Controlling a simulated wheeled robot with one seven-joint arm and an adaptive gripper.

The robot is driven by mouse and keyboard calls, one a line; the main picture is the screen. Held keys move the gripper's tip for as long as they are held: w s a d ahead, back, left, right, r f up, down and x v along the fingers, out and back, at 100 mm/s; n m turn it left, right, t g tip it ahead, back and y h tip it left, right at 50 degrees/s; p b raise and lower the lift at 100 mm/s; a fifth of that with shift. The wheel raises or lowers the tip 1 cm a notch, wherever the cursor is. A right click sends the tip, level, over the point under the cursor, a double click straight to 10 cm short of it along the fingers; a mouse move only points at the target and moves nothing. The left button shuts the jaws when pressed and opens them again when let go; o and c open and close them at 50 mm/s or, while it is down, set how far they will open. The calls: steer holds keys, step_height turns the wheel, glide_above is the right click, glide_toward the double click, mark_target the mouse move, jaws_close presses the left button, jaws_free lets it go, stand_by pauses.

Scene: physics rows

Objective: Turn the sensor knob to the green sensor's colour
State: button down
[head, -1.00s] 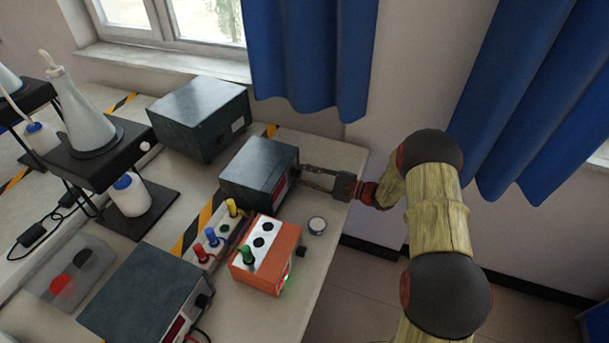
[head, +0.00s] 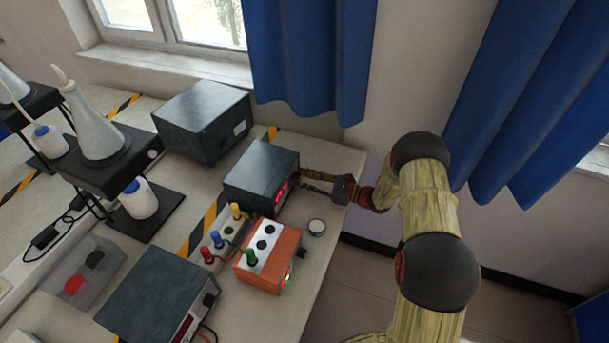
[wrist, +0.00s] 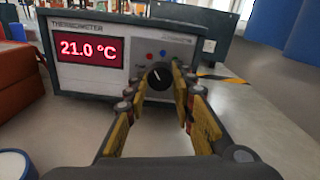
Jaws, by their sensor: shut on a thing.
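The dark thermometer box (head: 262,170) stands near the bench's right end. In the wrist view its red display (wrist: 87,49) reads 21.0 °C. The black sensor knob (wrist: 158,77) is on its front, its white mark pointing up and slightly left. A red dot (wrist: 150,55) and a blue dot (wrist: 163,53) show above the knob; any other dots are hidden or too small to tell. My gripper (wrist: 160,82) is shut on the knob, one finger at each side. The green sensor (head: 251,256) stands upright in the orange box (head: 268,275).
Red, blue and yellow sensors (head: 236,211) stand in a rack beside the orange box. Another dark box (head: 203,120) is behind. The bench right of the thermometer is clear.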

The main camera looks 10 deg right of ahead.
steer(key=m+p, duration=0.4)
steer(key=m, duration=0.3)
steer(key=m+p, duration=0.1)
steer(key=m, duration=0.2)
steer(key=shift+m, duration=0.4)
steer(key=shift+m+p, duration=0.85)
steer(key=shift+m, duration=1.05)
steer(key=c, duration=1.6)
jaws_free()
steer(key=shift+o, duration=0.5)
steer(key=v, duration=1.2)
